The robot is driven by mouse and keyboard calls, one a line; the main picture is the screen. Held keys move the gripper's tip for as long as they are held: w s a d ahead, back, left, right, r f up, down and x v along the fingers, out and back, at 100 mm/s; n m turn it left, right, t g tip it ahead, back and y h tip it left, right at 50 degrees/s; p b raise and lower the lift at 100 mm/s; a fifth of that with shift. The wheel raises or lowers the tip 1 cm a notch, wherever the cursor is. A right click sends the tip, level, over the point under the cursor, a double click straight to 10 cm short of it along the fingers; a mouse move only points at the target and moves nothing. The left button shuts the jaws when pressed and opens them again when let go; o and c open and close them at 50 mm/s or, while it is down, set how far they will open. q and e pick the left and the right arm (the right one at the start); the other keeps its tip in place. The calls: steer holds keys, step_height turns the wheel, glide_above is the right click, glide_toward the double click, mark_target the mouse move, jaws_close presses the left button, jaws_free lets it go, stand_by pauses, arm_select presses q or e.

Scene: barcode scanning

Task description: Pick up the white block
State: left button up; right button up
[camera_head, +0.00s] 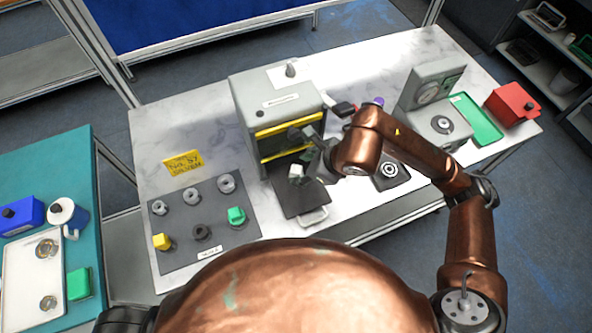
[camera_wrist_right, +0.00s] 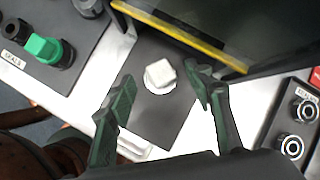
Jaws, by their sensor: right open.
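The white block (camera_wrist_right: 160,74) rests on the dark pulled-out plate in front of the grey machine. In the head view the white block (camera_head: 296,170) shows small beside the right gripper's fingers. My right gripper (camera_wrist_right: 160,95) is open above the plate, with one finger on each side of the block and apart from it. In the head view the right gripper (camera_head: 306,160) is in front of the machine's yellow-edged opening. My left gripper is not in view.
The grey machine (camera_head: 250,97) with yellow edges stands close behind the right gripper. A dark board (camera_head: 180,236) with several fittings lies to the left. A scale-like device (camera_head: 413,92), green tray (camera_head: 482,127) and red box (camera_head: 510,104) stand at the right.

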steer(key=shift+w+a+f, duration=0.2)
steer(key=shift+a+f, duration=0.05)
steer(key=shift+f, duration=0.4)
steer(key=shift+w+a+f, duration=0.1)
steer(key=shift+a+f, duration=0.05)
steer(key=shift+f, duration=0.1)
steer(key=shift+w+f, duration=0.1)
steer(key=shift+f, duration=0.05)
steer(key=c, duration=0.7)
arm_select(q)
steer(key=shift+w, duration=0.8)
arm_select(e)
jaws_close()
